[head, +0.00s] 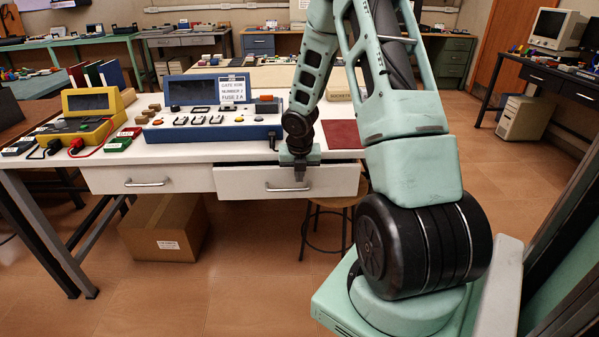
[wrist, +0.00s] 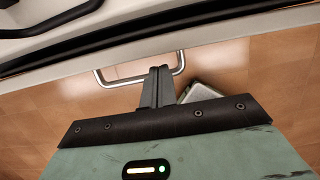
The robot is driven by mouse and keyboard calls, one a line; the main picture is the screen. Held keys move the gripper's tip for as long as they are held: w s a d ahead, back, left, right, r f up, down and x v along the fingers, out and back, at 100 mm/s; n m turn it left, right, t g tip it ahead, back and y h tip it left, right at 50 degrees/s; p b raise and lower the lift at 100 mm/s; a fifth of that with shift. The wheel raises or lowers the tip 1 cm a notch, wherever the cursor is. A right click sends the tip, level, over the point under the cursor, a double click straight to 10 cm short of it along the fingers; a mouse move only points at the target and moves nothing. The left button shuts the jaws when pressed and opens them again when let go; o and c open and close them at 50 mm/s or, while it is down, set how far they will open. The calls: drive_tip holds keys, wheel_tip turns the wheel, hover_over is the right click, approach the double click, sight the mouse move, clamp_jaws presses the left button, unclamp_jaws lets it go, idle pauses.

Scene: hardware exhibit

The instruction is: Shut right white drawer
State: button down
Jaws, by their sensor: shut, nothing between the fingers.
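The right white drawer (head: 240,182) is under the white tabletop in the head view. It seems to stand slightly forward of the left drawer (head: 110,180). Its metal handle (head: 280,187) shows beside my gripper (head: 299,175), which points down at the drawer front. In the wrist view, my gripper (wrist: 160,72) has its fingers together and empty, in front of the handle (wrist: 107,81), overlapping it in the picture. I cannot tell whether they touch. A dark gap runs along the white edge in the wrist view.
A blue console (head: 215,130), a yellow meter (head: 92,108) and a red mat (head: 342,134) lie on the table. A cardboard box (head: 165,228) and a round stool (head: 325,206) stand below. The front floor is clear to the left.

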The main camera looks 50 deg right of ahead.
sight(299, 197)
drive_tip(key=shift+b+x, duration=0.4)
drive_tip(key=shift+x, duration=1.4)
drive_tip(key=d+p, duration=0.1)
drive_tip(key=w+p, duration=0.1)
drive_tip(key=p, duration=0.1)
drive_tip(key=shift+w+d+r, duration=0.2)
drive_tip(key=shift+d, duration=0.15)
drive_tip(key=shift+w+d+f, duration=0.15)
drive_tip(key=shift+f, duration=0.05)
